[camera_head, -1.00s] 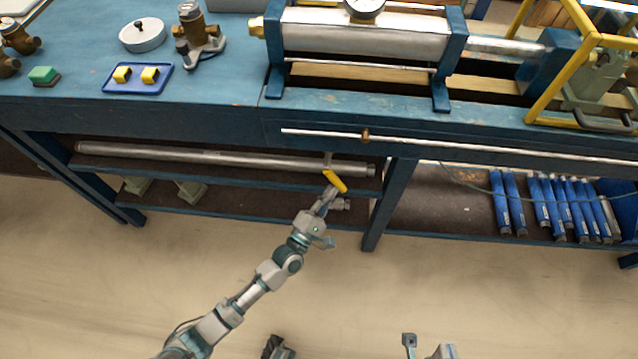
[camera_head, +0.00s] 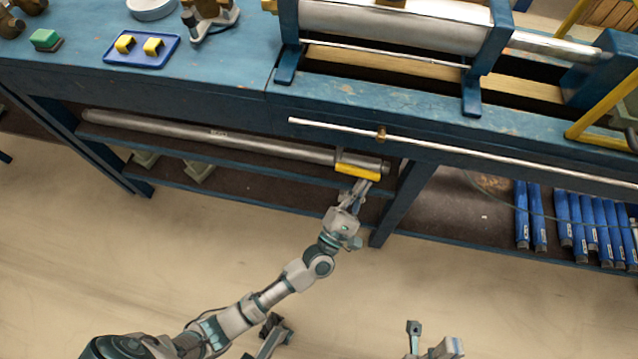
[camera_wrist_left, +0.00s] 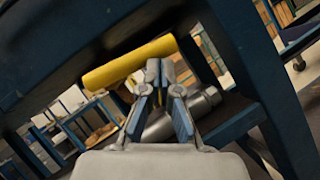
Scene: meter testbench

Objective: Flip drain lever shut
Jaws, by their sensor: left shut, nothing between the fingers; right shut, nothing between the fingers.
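The yellow drain lever (camera_head: 358,171) lies nearly level, just below the right end of the grey pipe (camera_head: 215,135) under the bench. In the left wrist view it is a yellow bar (camera_wrist_left: 130,62) rising to the right, with the grey valve and pipe end (camera_wrist_left: 175,117) behind the fingers. My left gripper (camera_head: 366,184) is right below the lever, close to its underside. In the left wrist view its fingertips (camera_wrist_left: 160,75) are together and empty, near the lever's right part; contact is unclear. My right gripper (camera_head: 414,328) shows in part at the bottom edge, shut, far from the lever.
The blue bench top (camera_head: 225,75) overhangs the pipe, and a lower shelf (camera_head: 235,188) runs beneath it. A bench leg (camera_head: 405,205) stands just right of the left gripper. Blue binder-like items (camera_head: 590,225) stand at the right. The floor in front is clear.

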